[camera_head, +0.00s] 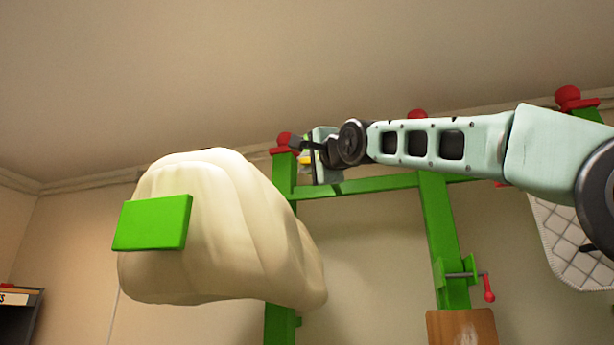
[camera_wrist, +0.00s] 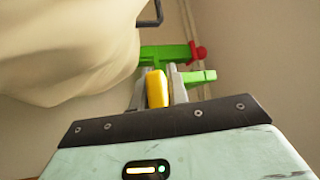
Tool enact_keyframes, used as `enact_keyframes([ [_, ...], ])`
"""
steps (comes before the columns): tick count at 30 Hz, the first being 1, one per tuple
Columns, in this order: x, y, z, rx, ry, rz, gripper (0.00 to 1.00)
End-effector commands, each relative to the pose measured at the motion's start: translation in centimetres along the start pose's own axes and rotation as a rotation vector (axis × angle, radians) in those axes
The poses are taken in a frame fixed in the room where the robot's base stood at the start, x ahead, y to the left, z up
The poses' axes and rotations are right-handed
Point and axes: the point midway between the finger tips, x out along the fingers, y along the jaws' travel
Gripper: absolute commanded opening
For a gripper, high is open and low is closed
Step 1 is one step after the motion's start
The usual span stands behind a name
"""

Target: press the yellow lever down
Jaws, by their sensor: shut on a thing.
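The yellow lever (camera_wrist: 156,89) sits between the two fingers of my gripper (camera_wrist: 160,88) in the wrist view. My gripper is shut on it. In the head view only a small yellow bit of the lever (camera_head: 305,160) shows beside my gripper (camera_head: 308,150), near the top of a green post. The rest of the lever is hidden by the gripper. I cannot tell the lever's exact angle.
A large cream padded form (camera_head: 230,230) with a green block (camera_head: 152,222) hangs left of my gripper. A green frame (camera_head: 438,235) with red knobs stands behind. A red-handled crank (camera_head: 488,288) is at lower right. A quilted pad (camera_head: 575,245) hangs far right.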

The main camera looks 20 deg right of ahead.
Motion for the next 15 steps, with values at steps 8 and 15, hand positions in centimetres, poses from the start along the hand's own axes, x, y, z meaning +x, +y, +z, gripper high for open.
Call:
enact_keyframes([
  [8, -0.42, 0.61, 0.29, -0.080, 0.003, -0.087, 0.00],
  [15, -0.40, 0.33, 0.18, -0.088, 0.005, -0.094, 0.00],
])
